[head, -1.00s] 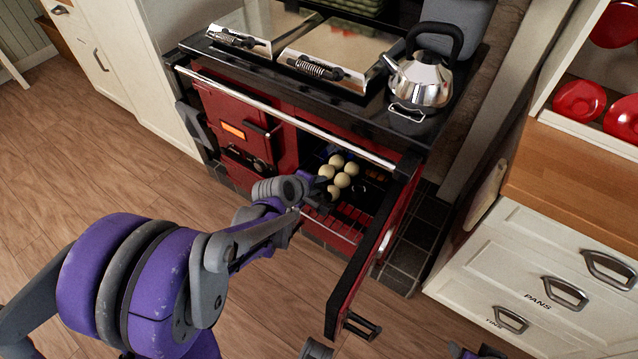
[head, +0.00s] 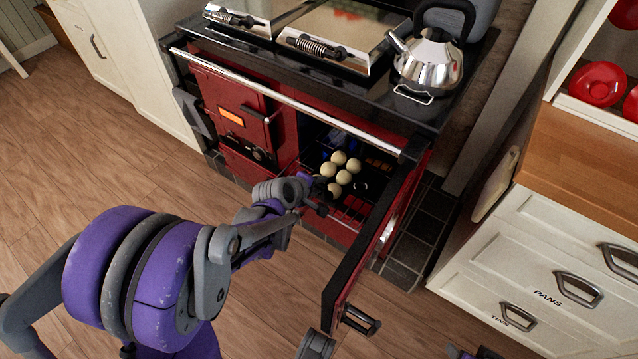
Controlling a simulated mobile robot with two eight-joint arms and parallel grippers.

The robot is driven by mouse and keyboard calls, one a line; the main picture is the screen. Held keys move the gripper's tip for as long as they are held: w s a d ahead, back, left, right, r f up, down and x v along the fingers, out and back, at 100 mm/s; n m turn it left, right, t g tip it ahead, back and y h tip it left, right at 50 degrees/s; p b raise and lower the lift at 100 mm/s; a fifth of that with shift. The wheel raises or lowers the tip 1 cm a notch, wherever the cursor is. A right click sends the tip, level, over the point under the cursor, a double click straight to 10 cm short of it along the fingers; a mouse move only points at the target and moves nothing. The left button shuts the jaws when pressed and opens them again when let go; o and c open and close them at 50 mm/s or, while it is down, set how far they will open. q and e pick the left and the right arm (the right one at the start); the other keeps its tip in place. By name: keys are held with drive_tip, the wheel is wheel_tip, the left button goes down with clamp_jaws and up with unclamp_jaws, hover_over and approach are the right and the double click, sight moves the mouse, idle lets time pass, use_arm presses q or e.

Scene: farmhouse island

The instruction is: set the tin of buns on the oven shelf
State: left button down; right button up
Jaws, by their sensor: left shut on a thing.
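The tin of buns (head: 343,177) is inside the open right-hand oven of the red range, with several pale round buns showing on top. The tin itself is dark and mostly hidden in shadow. My left gripper (head: 321,194) reaches in at the oven mouth and is shut on the near side of the tin. The oven shelf (head: 353,206) shows as a barred rack just in front of and below the tin. I cannot tell whether the tin touches it.
The open oven door (head: 368,245) stands out to the right of my left gripper, its handle (head: 360,321) at the low end. A kettle (head: 428,62) stands on the range top. Drawers (head: 540,290) are at the right. Wooden floor is clear at the left.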

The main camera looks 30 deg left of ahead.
use_arm(q)
drive_tip(key=shift+f+b, duration=0.5)
drive_tip(key=shift+f, duration=0.2)
drive_tip(key=shift+s+d+f, duration=0.1)
drive_tip(key=shift+s+f, duration=0.1)
drive_tip(key=shift+f, duration=0.1)
idle(0.3)
drive_tip(key=shift+w+f, duration=0.1)
drive_tip(key=shift+w, duration=0.05)
drive_tip(key=shift+c, duration=0.2)
unclamp_jaws()
idle(0.6)
drive_tip(key=p+v, duration=0.7)
drive_tip(key=v, duration=0.7)
drive_tip(key=shift+p, duration=0.4)
idle(0.5)
